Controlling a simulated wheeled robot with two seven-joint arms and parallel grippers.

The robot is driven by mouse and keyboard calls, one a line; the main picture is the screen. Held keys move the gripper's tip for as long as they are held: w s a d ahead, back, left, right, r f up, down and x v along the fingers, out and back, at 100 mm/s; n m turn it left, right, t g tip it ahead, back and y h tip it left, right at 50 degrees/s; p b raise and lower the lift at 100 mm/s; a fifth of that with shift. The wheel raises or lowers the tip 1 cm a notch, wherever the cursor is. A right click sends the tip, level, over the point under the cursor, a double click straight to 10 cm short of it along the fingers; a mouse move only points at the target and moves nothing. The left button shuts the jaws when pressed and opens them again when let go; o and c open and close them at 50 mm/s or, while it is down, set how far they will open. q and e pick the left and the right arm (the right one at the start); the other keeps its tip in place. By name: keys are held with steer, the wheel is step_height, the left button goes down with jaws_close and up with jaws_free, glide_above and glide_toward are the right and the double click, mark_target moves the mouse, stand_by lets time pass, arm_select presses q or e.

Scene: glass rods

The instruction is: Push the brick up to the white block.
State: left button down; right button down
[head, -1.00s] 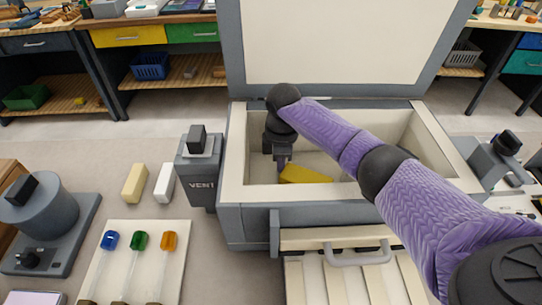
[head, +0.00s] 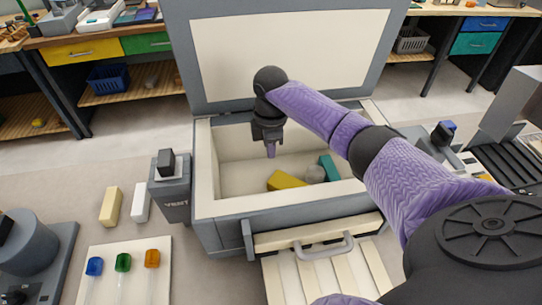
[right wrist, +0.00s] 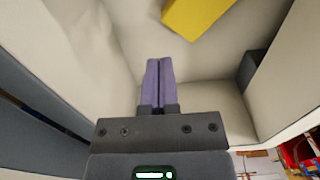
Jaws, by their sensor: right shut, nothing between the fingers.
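A yellow brick (head: 287,181) lies on the floor of the open pale-lined chamber, near its front wall. It also shows at the top of the right wrist view (right wrist: 197,14). A rounded grey-white lump (head: 315,173) and a teal block (head: 328,166) lie to its right. A white block (head: 141,202) stands outside on the table, beside a cream block (head: 110,206). My right gripper (head: 271,152) is inside the chamber, shut and empty, its purple fingers (right wrist: 158,64) together, above and left of the yellow brick and apart from it. My left gripper is out of view.
The chamber's pale rim (head: 205,165) and raised lid (head: 290,55) surround the work area. A grey vent post (head: 172,190) stands left of it. A white board (head: 135,255) with several coloured glass rods lies front left. A handle (head: 325,248) projects in front.

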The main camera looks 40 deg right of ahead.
steer(key=s+a+r+n+p, duration=0.3)
steer(key=s+n+p, duration=0.3)
steer(key=s+n, duration=0.3)
steer(key=shift+n, duration=0.7)
steer(key=f+b, duration=0.1)
steer(key=f, duration=0.2)
steer(key=f+b, duration=0.1)
steer(key=f, duration=0.2)
steer(key=w+f+b, duration=0.1)
steer(key=f, duration=0.1)
steer(key=shift+f, duration=0.95)
